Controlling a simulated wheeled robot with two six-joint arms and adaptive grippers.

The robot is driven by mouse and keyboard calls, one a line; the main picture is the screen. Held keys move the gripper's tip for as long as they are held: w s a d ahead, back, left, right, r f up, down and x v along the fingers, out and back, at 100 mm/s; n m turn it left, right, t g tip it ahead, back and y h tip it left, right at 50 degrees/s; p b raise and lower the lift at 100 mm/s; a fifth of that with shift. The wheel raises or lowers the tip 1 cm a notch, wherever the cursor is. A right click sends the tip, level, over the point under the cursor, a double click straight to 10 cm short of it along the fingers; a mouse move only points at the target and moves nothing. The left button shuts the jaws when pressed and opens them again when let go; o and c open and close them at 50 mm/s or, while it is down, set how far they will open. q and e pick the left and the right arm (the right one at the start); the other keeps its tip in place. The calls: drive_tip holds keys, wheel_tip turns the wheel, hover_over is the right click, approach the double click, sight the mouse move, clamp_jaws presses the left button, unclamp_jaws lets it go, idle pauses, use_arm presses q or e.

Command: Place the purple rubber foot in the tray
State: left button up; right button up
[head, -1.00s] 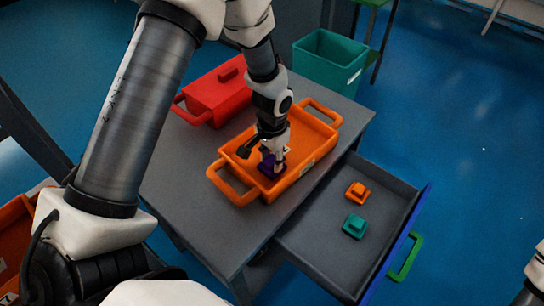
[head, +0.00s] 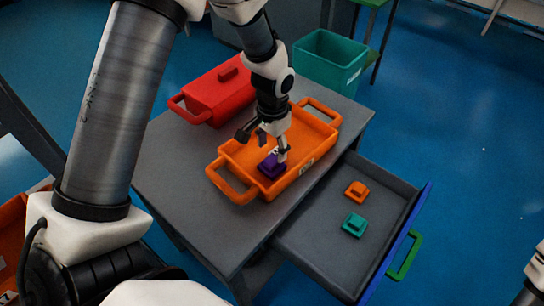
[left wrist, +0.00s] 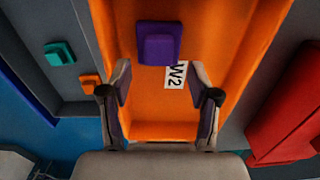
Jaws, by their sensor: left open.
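The purple rubber foot (head: 271,166) lies inside the orange tray (head: 232,184), near its front end. In the left wrist view the purple foot (left wrist: 159,46) rests on the floor of the tray (left wrist: 150,130), beside a white label marked W2. My left gripper (head: 264,146) is open above the foot and apart from it. The left wrist view shows its two fingers (left wrist: 160,95) spread with nothing between them. My right gripper is not seen; only a piece of my right arm shows at the right edge of the head view.
An open grey drawer (head: 318,252) holds an orange foot (head: 357,191) and a teal foot (head: 354,225). A red lidded box (head: 216,92) stands behind the tray on the grey table (head: 165,180). A teal bin (head: 328,62) stands at the back.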

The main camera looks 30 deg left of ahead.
sight(272, 160)
use_arm(q)
wheel_tip(272, 160, up, 7)
drive_tip(key=shift+r, duration=0.2)
drive_tip(key=shift+s, duration=0.1)
